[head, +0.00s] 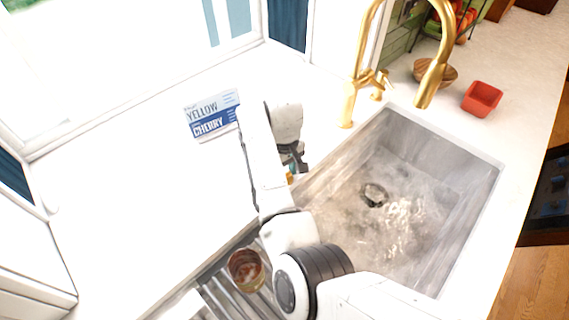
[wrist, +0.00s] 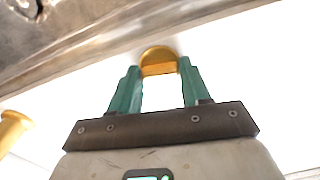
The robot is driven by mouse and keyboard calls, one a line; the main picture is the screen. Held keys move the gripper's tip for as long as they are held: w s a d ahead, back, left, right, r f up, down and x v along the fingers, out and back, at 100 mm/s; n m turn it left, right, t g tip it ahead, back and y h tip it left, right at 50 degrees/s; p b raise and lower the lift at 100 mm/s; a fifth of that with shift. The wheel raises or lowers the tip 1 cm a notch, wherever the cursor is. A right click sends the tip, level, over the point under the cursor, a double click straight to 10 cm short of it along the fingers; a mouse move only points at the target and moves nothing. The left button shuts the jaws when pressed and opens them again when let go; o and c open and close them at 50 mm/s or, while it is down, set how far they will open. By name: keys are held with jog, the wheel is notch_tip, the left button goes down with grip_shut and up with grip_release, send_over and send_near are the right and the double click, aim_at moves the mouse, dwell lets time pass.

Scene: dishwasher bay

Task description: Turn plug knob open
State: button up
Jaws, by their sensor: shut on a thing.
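The gold plug knob (wrist: 157,57) stands on the white counter beside the sink rim, between the green fingertips of my gripper (wrist: 158,70) in the wrist view. My gripper is shut on it. In the head view, my gripper (head: 294,160) is at the sink's left edge, and a small gold bit of the knob (head: 289,176) shows beneath it, mostly hidden. The grey sink (head: 470,200) holds rippling water, with a round dark drain (head: 374,195) in its floor.
A gold faucet (head: 347,103) stands behind the sink. A red dish (head: 482,98) and a wooden bowl (head: 447,74) are at the back right. A Yellow Cherry box (head: 211,115) is behind my arm. A reddish-brown can (head: 246,270) rests on the slatted rack at the front.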

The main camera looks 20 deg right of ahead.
jog(key=shift+n+p, duration=0.45)
jog(key=shift+n, duration=0.35)
jog(key=shift+w, duration=0.1)
jog(key=o, duration=1.1)
jog(key=shift+c, duration=0.2)
notch_tip(320, 180, up, 11)
jog(key=b, duration=0.1)
jog(key=shift+f, duration=0.1)
